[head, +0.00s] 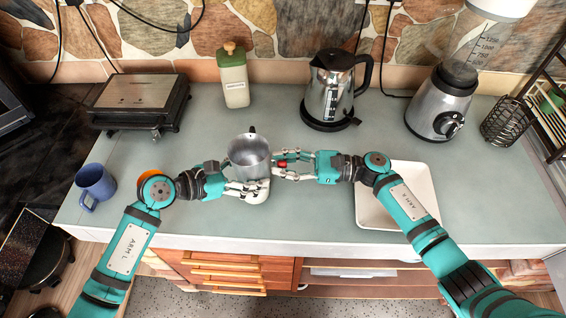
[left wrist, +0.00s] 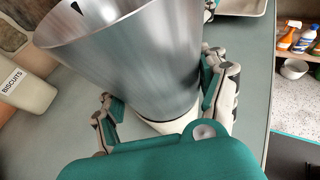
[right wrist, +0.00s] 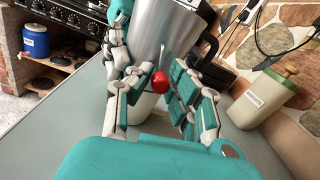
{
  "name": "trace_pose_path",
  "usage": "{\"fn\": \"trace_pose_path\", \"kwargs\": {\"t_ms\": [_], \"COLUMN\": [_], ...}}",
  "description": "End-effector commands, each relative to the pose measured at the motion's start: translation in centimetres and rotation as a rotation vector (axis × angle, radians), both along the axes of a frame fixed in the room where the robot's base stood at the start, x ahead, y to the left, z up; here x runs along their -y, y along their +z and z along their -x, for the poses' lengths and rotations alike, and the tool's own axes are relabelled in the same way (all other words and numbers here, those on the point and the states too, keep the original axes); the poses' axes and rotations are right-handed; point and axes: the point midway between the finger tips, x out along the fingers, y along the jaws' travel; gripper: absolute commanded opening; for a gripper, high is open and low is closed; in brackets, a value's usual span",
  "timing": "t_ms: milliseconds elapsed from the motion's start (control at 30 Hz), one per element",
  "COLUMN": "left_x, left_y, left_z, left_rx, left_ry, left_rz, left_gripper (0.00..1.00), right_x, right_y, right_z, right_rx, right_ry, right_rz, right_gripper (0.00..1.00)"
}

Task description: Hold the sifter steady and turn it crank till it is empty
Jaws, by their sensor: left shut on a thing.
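The sifter (head: 249,152) is a grey metal cup standing upright near the counter's front edge. It fills the middle of the left wrist view (left wrist: 130,65) and also shows in the right wrist view (right wrist: 165,30). My left gripper (head: 248,180) is shut on its body, with fingers on both sides. The crank's red knob (right wrist: 160,82) is on the sifter's right side. My right gripper (head: 288,166) is open, its fingers on either side of the knob with a gap. The sifter's contents cannot be made out.
A blue mug (head: 95,182) and an orange item (head: 148,176) are at the left. A white tray (head: 425,180) lies under my right arm. A grill (head: 140,100), biscuit jar (head: 233,80), kettle (head: 335,85) and blender (head: 440,110) line the back.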

Motion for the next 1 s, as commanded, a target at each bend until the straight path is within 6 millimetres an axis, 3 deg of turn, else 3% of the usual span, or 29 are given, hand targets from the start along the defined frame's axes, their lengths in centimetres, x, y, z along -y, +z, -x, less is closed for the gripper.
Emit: {"fn": "trace_pose_path", "kwargs": {"t_ms": [100,367,700,1000], "left_x": [0.01,0.00,-0.01,-0.02], "left_y": [0.07,0.06,0.04,0.04], "left_z": [-0.02,-0.02,-0.03,-0.02], "left_rx": [0.001,0.001,0.002,0.001], "left_ry": [0.000,0.001,0.001,0.001], "left_rz": [0.001,0.001,0.000,-0.001], "left_gripper": [0.35,0.35,0.35,0.35], "right_x": [0.02,0.05,0.07,0.05], "right_y": [0.01,-0.01,-0.11,-0.08], "right_z": [0.00,0.04,0.86,0.88], "right_rx": [0.000,-0.012,-0.283,-0.304], "right_ry": [0.000,0.000,-0.011,-0.013], "right_rz": [0.000,0.000,-0.001,-0.003], "right_gripper": [0.00,0.00,0.00,0.00]}}
